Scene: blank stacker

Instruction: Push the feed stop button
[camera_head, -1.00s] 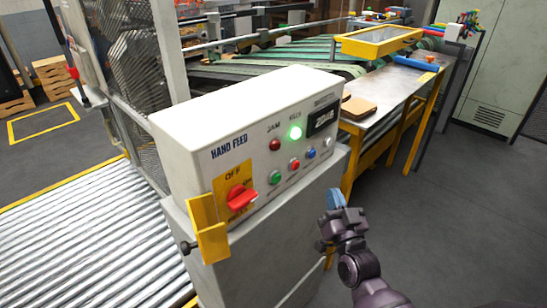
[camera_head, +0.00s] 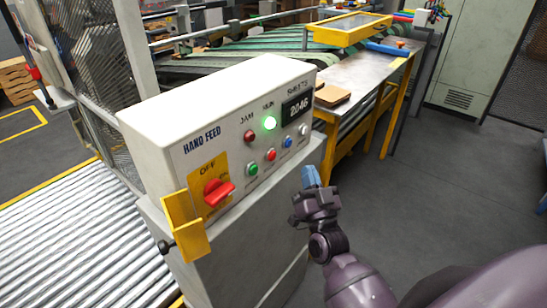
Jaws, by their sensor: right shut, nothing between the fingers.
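A white control box (camera_head: 165,122) marked HAND FEED stands at the middle left. Its sloped front carries a green button (camera_head: 251,170), a red button (camera_head: 271,155), a blue button (camera_head: 288,142) and a pale button (camera_head: 304,130) in a row. The small labels under them are too small to read. My right gripper (camera_head: 309,175), with blue fingertips, is shut and empty. It appears just right of the box's front, below the pale button, apart from the buttons in the picture. My left gripper is not in view.
A red rotary switch (camera_head: 217,192) sits on a yellow plate with a yellow guard (camera_head: 186,228) beside it. The green run lamp (camera_head: 270,123) is lit; the jam lamp (camera_head: 249,136) is dark red. A metal table (camera_head: 353,74) stands behind. Open floor (camera_head: 440,180) lies at right.

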